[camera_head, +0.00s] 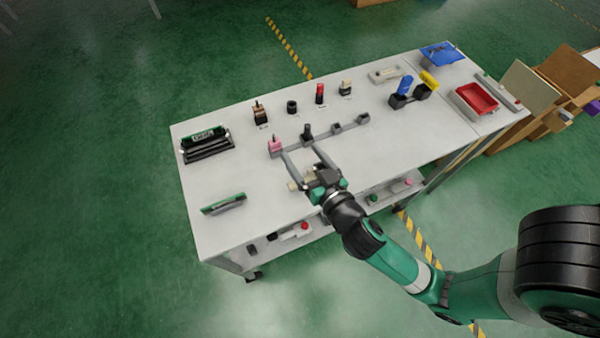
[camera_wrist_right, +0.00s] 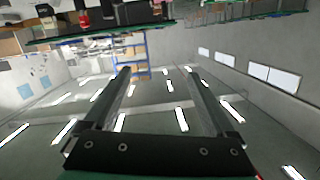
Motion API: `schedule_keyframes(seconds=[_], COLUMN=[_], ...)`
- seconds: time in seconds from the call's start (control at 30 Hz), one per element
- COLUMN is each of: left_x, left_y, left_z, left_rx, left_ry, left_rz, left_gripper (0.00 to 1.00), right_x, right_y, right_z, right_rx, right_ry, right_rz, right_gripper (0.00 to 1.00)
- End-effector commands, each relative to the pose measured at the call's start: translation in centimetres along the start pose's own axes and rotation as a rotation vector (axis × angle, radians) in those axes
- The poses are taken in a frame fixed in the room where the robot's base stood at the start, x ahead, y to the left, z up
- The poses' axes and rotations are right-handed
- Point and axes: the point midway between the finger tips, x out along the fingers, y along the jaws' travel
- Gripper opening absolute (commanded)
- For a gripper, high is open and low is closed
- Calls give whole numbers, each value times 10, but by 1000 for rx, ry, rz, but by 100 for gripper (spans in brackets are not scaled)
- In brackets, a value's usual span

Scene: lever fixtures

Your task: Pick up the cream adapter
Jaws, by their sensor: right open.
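A small cream block with a dark top (camera_head: 346,88) stands upright at the right end of the back row on the white table. A cream piece (camera_head: 295,185) also shows just left of my right gripper's body, partly hidden by it. I cannot tell which of these is the cream adapter. My right gripper (camera_head: 300,149) is open above the front middle of the table, its fingers pointing toward the grey lever fixture. In the right wrist view the two fingers (camera_wrist_right: 158,72) are spread with nothing between them. My left gripper is not in view.
The grey lever fixture (camera_head: 335,130) has a pink block (camera_head: 275,145) at its left end. A red-topped piece (camera_head: 320,94) and black cylinder (camera_head: 292,107) stand behind. A black rack (camera_head: 207,146) is at left, a red tray (camera_head: 476,98) at right.

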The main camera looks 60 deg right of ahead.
Motion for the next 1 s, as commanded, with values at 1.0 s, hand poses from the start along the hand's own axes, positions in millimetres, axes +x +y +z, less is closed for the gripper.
schedule_keyframes(seconds=[1.0], left_x=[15], left_y=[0], left_z=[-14], left_rx=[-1], left_ry=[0], left_rz=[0], left_gripper=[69], right_x=[5], right_y=[81], right_z=[85], right_rx=[-178], right_ry=[-231], right_rz=[99], right_gripper=[90])
